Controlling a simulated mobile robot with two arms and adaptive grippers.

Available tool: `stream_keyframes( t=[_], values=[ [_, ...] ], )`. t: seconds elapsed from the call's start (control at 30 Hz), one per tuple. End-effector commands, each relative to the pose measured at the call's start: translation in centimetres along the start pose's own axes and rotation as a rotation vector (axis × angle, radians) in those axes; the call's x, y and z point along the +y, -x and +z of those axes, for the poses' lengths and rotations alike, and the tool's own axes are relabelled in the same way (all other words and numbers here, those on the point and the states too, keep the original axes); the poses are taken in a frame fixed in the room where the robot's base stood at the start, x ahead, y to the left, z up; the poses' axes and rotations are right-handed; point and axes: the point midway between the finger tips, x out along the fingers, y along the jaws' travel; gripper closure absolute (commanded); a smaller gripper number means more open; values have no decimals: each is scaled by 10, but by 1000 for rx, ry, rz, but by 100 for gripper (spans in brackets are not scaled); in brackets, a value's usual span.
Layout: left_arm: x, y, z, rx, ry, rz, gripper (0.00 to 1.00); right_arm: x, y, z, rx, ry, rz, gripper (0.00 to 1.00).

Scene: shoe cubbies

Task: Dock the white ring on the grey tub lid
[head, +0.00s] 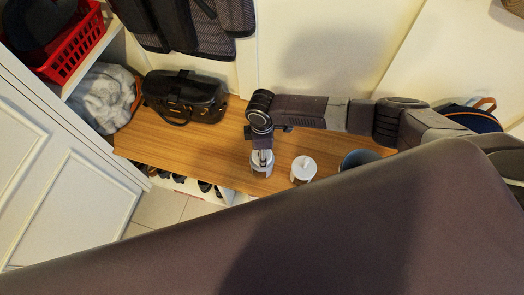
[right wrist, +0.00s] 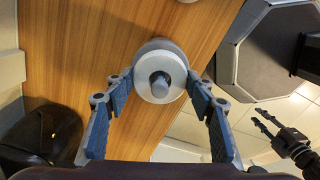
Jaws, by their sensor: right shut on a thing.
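My right gripper (right wrist: 160,82) is shut on the white ring (right wrist: 142,91), with a fingertip at each side of it. A grey knob (right wrist: 162,82) shows in the ring's hole. A grey round rim (right wrist: 158,44), which looks like the tub lid, shows behind the ring; I cannot tell whether the ring rests on it. In the head view my right gripper (head: 262,158) points down over a pale tub (head: 258,170) on the wooden bench and hides much of it. My left gripper (right wrist: 266,122) shows in the right wrist view, open and empty, away from the ring.
A white knobbed container (head: 303,170) stands close right of the tub on the wooden bench (head: 222,147). A blue-grey bowl (head: 358,158) is farther right. A black bag (head: 185,96) stands at the back left. The bench is clear between bag and tub. Shoes (head: 204,186) sit below the front edge.

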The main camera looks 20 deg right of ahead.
Motion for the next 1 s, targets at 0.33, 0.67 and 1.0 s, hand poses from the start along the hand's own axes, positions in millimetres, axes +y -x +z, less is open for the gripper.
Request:
stream_keyframes(
  t=[0.33, 0.67, 1.0],
  values=[
    [0, 3, 0, 0, 0, 0, 71, 0, 0, 0, 1, 1, 0, 77],
    [0, 4, 0, 0, 0, 0, 71, 0, 0, 0, 1, 0, 0, 77],
    [0, 8, 0, 0, 0, 0, 71, 0, 0, 0, 1, 1, 0, 77]
  ],
)
